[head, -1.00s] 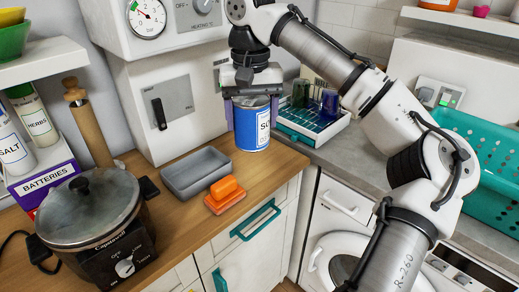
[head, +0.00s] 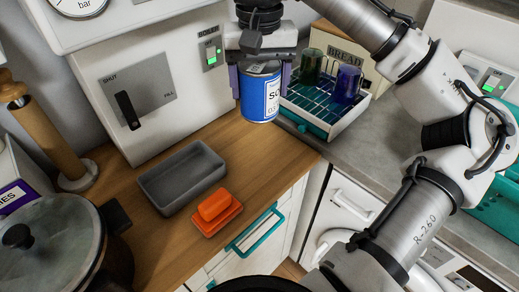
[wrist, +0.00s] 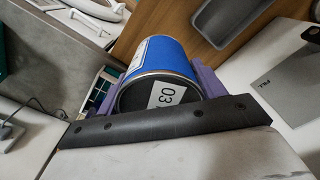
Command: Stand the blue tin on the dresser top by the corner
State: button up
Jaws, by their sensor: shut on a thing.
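The blue tin (head: 260,95), with a white label, is held upright between the purple fingers of my gripper (head: 261,80). My gripper is shut on it. In the wrist view the tin (wrist: 160,60) lies between the two fingers, its lid end marked 03 towards the camera. In the head view the tin hangs over the back part of the wooden dresser top (head: 255,165), near its right corner by the dish rack. I cannot tell exactly how high its base is above the wood.
A grey tray (head: 182,177) and an orange dish with an orange block (head: 216,205) sit on the dresser top. A rack (head: 330,112) with two cups stands right of the tin. A white boiler cabinet (head: 150,90) rises behind. The wood before the tin is clear.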

aim_at(259, 106)
notch_tip(259, 106, down, 17)
jog(key=shift+f, duration=0.15)
jog(key=shift+f, duration=0.1)
dwell(0.4)
jog(key=shift+f, duration=0.15)
jog(key=o, duration=1.3)
notch_tip(259, 106, up, 12)
jog(key=shift+r, duration=0.25)
